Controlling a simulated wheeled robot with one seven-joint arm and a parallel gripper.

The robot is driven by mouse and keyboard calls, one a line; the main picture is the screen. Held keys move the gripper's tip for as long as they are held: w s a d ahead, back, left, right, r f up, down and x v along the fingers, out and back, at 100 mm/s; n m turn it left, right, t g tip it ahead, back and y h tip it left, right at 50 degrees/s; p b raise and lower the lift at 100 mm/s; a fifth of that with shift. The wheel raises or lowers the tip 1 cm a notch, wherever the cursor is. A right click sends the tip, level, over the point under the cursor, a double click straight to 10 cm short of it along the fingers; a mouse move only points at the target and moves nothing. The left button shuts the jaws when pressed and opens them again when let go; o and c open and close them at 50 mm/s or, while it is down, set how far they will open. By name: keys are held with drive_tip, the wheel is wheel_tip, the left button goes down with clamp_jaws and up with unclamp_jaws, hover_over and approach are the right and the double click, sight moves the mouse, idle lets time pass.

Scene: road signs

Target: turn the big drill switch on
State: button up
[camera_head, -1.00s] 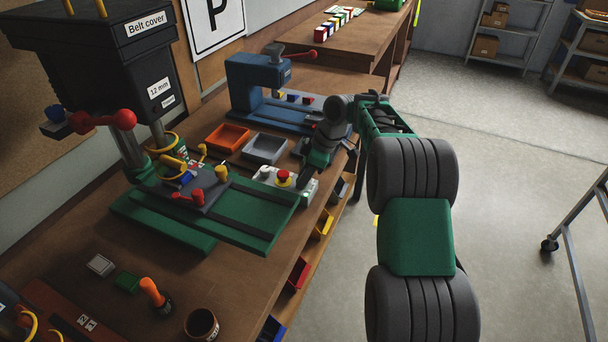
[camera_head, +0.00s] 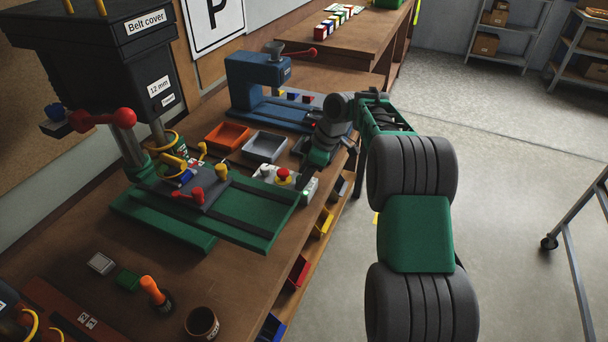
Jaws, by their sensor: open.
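The big drill (camera_head: 110,55) stands at the left, with a black head labelled "Belt cover" and a green base. My gripper (camera_head: 308,172) hangs from the dark and green end of my arm, just right of and behind the red button in the picture. It is open, with nothing seen between its fingers.
A smaller blue drill (camera_head: 255,85) stands behind on the bench. An orange tray (camera_head: 228,136) and a grey tray (camera_head: 265,147) lie between the drills. Coloured bins (camera_head: 324,222) hang along the bench's front edge. The floor to the right is mostly clear.

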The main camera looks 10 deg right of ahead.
drive_tip(key=p+v, duration=0.1)
drive_tip(key=v, duration=0.6)
drive_tip(key=shift+r, duration=0.3)
drive_tip(key=shift+d, duration=0.15)
